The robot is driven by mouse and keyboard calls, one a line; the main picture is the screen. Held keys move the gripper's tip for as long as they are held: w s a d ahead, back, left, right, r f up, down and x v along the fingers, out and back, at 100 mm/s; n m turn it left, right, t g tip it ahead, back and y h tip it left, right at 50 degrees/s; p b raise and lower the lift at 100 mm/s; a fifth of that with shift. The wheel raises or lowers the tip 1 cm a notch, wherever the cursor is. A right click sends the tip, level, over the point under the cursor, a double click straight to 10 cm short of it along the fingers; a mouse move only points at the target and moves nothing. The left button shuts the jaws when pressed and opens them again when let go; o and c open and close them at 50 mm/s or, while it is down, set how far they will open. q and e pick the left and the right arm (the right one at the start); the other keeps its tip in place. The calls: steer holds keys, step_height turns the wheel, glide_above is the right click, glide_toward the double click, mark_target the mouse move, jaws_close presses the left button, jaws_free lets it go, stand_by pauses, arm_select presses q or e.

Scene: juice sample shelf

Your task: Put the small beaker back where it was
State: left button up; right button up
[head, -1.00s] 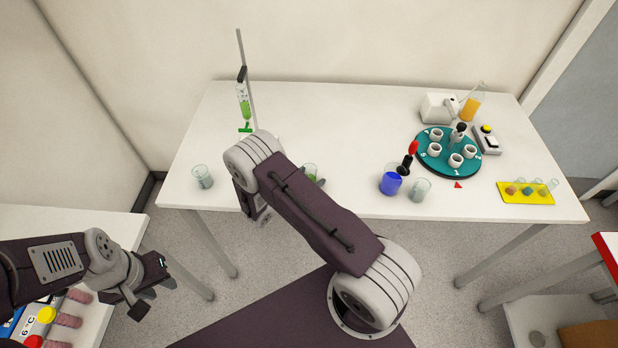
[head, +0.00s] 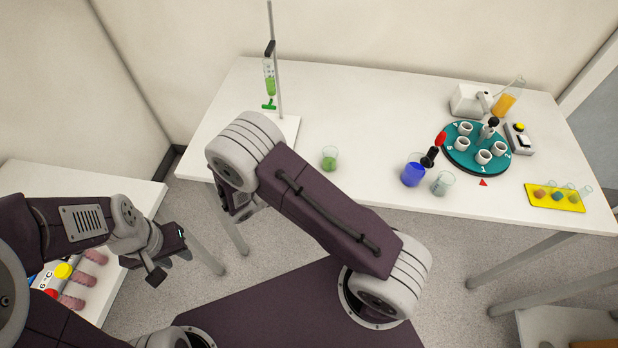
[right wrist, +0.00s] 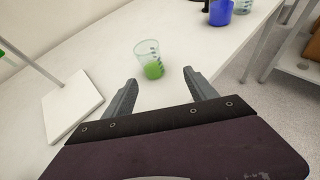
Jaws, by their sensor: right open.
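A small beaker with green liquid (head: 330,159) stands upright on the white table, near its front edge. In the right wrist view this beaker (right wrist: 150,60) stands just beyond my right gripper (right wrist: 160,78), which is open and empty. The fingers point towards the beaker and do not hold it. In the head view my right arm hides most of that gripper. My left gripper (head: 172,258) is open and empty, low at the left beside the side table. A clear beaker (head: 443,183) and a beaker of blue liquid (head: 413,171) stand further right.
A burette stand (head: 290,128) with a white base is left of the green beaker. A teal round rack (head: 461,160), a flask of orange liquid (head: 507,98) and a yellow tray (head: 538,201) are at the right. The table's middle back is clear.

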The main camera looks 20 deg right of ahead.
steer(key=s+d+r+m+g+y, duration=0.1)
steer(key=s+d+m+g+y, duration=0.2)
steer(key=s+m+g, duration=0.35)
steer(key=s+a+r+m+t+y, duration=0.1)
steer(key=s+a+r+m+y, duration=0.1)
steer(key=m, duration=0.6)
steer(key=s+a+r+m+t+y, duration=0.2)
steer(key=s+a+m+y, duration=0.1)
steer(key=m+y, duration=0.4)
steer(key=shift+s+r+m, duration=0.3)
steer(key=shift+s+m, duration=0.15)
steer(key=shift+s, duration=0.15)
steer(key=shift+s+d, duration=0.1)
steer(key=shift+d, duration=0.05)
